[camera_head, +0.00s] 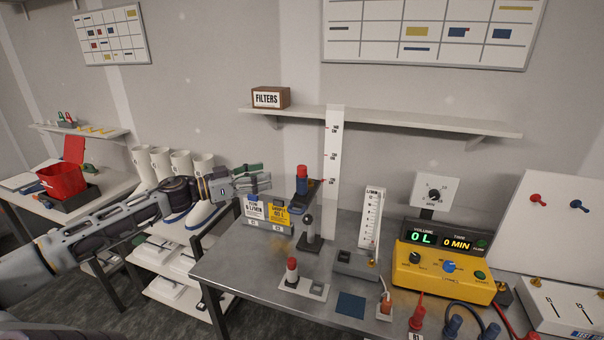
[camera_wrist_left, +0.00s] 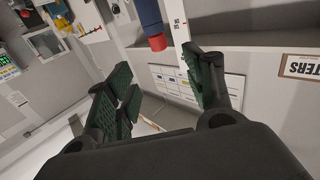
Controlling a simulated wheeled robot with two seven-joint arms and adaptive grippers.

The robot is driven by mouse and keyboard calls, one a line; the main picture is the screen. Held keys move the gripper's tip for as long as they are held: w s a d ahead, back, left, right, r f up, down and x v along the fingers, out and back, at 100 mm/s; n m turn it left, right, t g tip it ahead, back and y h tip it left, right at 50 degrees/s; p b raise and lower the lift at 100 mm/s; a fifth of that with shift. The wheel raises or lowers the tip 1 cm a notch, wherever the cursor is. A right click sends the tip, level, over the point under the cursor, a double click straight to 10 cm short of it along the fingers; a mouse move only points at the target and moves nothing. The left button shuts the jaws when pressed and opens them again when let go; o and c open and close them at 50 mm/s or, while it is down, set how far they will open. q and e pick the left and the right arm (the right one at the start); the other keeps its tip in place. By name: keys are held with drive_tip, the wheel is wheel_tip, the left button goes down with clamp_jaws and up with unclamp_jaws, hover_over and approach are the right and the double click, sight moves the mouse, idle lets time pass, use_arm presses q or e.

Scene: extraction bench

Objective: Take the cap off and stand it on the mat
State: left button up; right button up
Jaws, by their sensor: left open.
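A blue cartridge (camera_head: 302,187) with a red cap (camera_head: 302,170) on top stands upright in a dark holder on a post by the white scale. In the left wrist view, which is upside down, the blue body (camera_wrist_left: 149,13) and red cap (camera_wrist_left: 158,42) show beyond the fingertips. My left gripper (camera_head: 264,180) is open and empty, to the left of the cartridge and apart from it; its green-padded fingers also show in the left wrist view (camera_wrist_left: 165,72). A flat dark blue mat (camera_head: 351,305) lies bare on the bench. My right gripper is not in view.
On the grey bench (camera_head: 235,268), a red-topped piece (camera_head: 292,268) stands in a pale plate. A yellow instrument (camera_head: 440,270), cables and a small orange vial (camera_head: 386,302) lie to the right. Signs (camera_head: 268,212) stand below my gripper. A shelf (camera_head: 400,121) with a FILTERS box (camera_head: 270,98) is above.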

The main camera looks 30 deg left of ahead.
use_arm(q)
drive_tip(key=shift+w+d, duration=0.1)
approach(302, 166)
drive_tip(key=shift+x, duration=1.05)
drive_tip(key=shift+f+x, duration=0.2)
drive_tip(key=shift+x, duration=1.15)
drive_tip(key=shift+w+d, duration=0.1)
drive_tip(key=shift+x, duration=0.9)
drive_tip(key=shift+w+d+f, duration=0.1)
drive_tip(key=shift+w+d, duration=0.15)
drive_tip(key=shift+w, duration=0.1)
drive_tip(key=shift+w+d+f+b, duration=0.1)
drive_tip(key=shift+w+d+b, duration=0.45)
drive_tip(key=shift+b, duration=1.45)
drive_tip(key=shift+w+b, duration=0.4)
drive_tip(key=shift+b, duration=1.35)
